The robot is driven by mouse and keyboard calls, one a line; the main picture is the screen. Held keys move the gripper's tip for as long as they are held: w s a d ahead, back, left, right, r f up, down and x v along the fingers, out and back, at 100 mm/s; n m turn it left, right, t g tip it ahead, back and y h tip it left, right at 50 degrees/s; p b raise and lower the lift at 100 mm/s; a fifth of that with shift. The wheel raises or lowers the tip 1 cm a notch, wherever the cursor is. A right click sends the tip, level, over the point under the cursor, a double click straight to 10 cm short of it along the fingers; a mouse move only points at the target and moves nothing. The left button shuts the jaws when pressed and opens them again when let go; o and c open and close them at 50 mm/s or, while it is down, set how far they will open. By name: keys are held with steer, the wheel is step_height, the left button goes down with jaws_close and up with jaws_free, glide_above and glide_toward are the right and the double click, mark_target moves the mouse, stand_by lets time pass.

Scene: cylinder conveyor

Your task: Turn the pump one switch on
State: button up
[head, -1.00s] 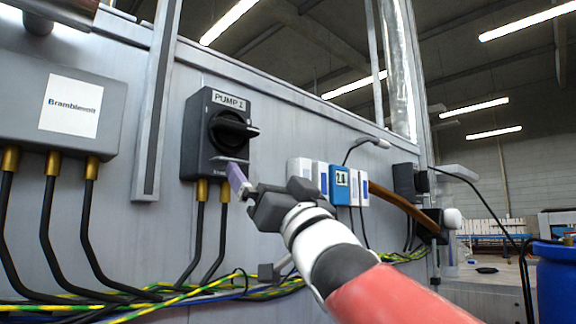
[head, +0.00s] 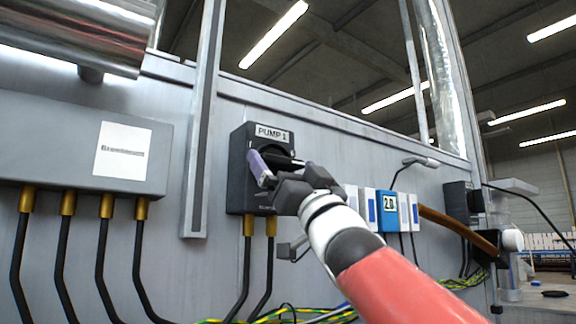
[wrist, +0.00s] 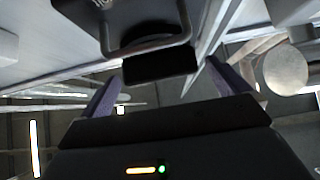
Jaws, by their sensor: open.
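The pump one switch is a dark grey box labelled PUMP 1 (head: 240,190) on the grey panel, in the middle of the head view. Its round black knob has a handle (head: 285,162) that sticks out to the right and is partly covered by my gripper. My gripper (head: 264,168) is open and empty in front of the knob, with one purple finger in clear view. In the wrist view, the black handle end (wrist: 160,66) shows ahead of and between the two spread fingers (wrist: 163,76). I cannot tell whether a finger touches the handle.
A grey junction box (head: 60,150) with several cables is on the left, beside a vertical metal rail (head: 203,120). White and blue modules (head: 388,208) sit right of the switch, behind my arm. Black cables (head: 243,270) hang below the switch.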

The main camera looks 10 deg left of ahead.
steer(key=c, duration=0.9)
steer(key=shift+o, duration=0.2)
steer(key=shift+n+p, duration=0.4)
steer(key=shift+w+d+r+n+g+y+p, duration=0.1)
steer(key=shift+n+g+y+p, duration=0.3)
steer(key=shift+n+g, duration=0.2)
steer(key=shift+w+r+n+g+y+p, duration=0.1)
steer(key=shift+n+g+y+p, duration=0.15)
steer(key=shift+n+g+y, duration=0.25)
steer(key=n+g+y+p, duration=0.1)
steer(key=n+g, duration=0.1)
steer(key=n+g+y+p, duration=0.1)
steer(key=n+g, duration=0.1)
steer(key=n, duration=0.1)
steer(key=shift+w+d+n+g, duration=0.1)
steer(key=shift+n+g, duration=0.2)
steer(key=shift+g, duration=0.1)
steer(key=n+g, duration=0.6)
steer(key=shift+w+d+f+n, duration=0.1)
steer(key=shift+w+d+n, duration=0.05)
steer(key=shift+n, duration=0.15)
steer(key=shift+n+g+h, duration=0.6)
steer(key=shift+n+g, duration=1)
steer(key=shift+n, duration=0.6)
